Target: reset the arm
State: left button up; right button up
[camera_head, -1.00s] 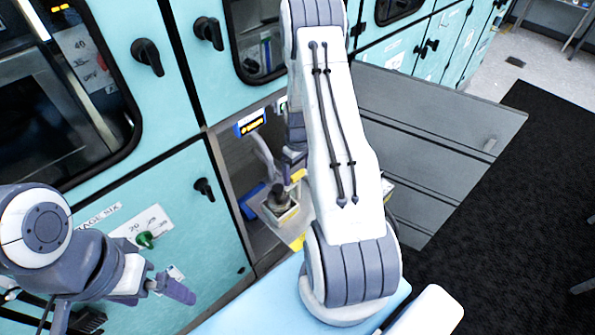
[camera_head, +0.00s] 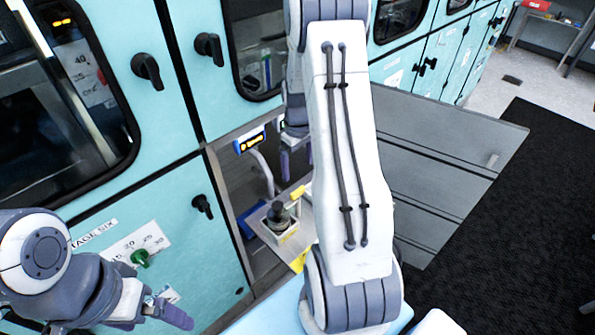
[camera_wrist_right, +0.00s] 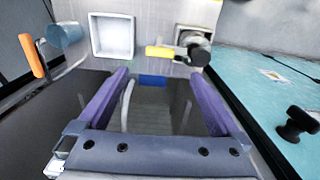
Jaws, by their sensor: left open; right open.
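My right arm reaches down the middle of the head view to the open cabinet bay. My right gripper (camera_head: 290,165) is partly hidden by its own arm. In the right wrist view its two purple fingers (camera_wrist_right: 160,80) are spread wide with nothing between them. A dark round-topped part (camera_head: 279,214) sits in a light square holder on the platform in the bay, below and apart from the right gripper. It also shows in the right wrist view (camera_wrist_right: 195,48), beyond the fingers. My left gripper (camera_head: 165,312) is at the lower left, empty, in front of the cabinets.
A grey open door (camera_head: 440,165) stands to the right of the bay. Teal cabinets (camera_head: 175,190) with black knobs line the left. The right wrist view shows a white square recess (camera_wrist_right: 112,36), a yellow piece (camera_wrist_right: 159,52) and an orange handle (camera_wrist_right: 33,56).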

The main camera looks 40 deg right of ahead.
aim_at(298, 190)
notch_tip(298, 190, down, 11)
jog(key=shift+r+p, duration=0.2)
jog(key=shift+p, duration=0.65)
